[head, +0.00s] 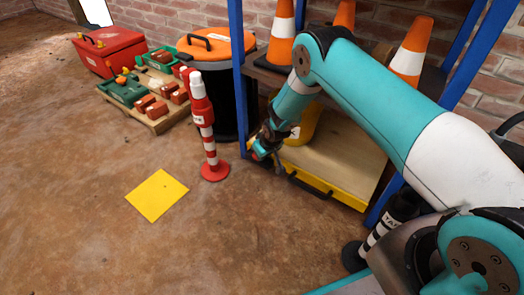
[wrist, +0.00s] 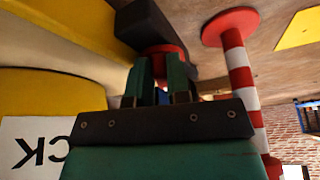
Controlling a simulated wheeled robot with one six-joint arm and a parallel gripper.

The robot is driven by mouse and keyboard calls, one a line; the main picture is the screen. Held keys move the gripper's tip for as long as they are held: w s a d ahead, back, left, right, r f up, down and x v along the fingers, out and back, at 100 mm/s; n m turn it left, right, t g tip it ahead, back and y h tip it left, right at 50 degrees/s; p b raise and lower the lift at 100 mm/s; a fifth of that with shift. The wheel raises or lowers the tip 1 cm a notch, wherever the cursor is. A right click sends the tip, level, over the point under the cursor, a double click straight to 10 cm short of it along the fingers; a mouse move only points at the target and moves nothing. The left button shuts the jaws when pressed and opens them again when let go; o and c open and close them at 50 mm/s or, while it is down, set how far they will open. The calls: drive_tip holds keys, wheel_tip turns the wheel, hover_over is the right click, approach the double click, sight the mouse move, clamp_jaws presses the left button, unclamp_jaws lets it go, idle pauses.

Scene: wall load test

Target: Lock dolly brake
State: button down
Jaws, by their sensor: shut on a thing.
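My gripper (head: 266,150) is low in front of the blue shelf's lower bay. In the wrist view its green fingers (wrist: 161,88) are shut on a red grip (wrist: 163,52) by a dark bar (wrist: 145,22); this looks like the brake lever. How far the lever is turned is hard to tell. A yellow rounded housing (head: 307,122) stands beside the gripper, partly hidden by my arm. Its white label, ending in "CK", shows inverted in the wrist view (wrist: 35,145). A yellow-edged board (head: 345,196) with a black handle (head: 308,185) lies below.
A red-and-white post (head: 207,135) stands close left of the gripper. A yellow floor square (head: 157,194), a black bin with orange lid (head: 215,45), a pallet of bricks (head: 155,120) and a red toolbox (head: 108,50) are further left. Blue shelf uprights (head: 238,70) flank the bay. The front floor is clear.

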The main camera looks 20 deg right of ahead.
drive_tip(key=shift+d+n, duration=0.25)
drive_tip(key=shift+n, duration=0.25)
drive_tip(key=c, duration=1.1)
unclamp_jaws()
drive_tip(key=shift+w, duration=0.1)
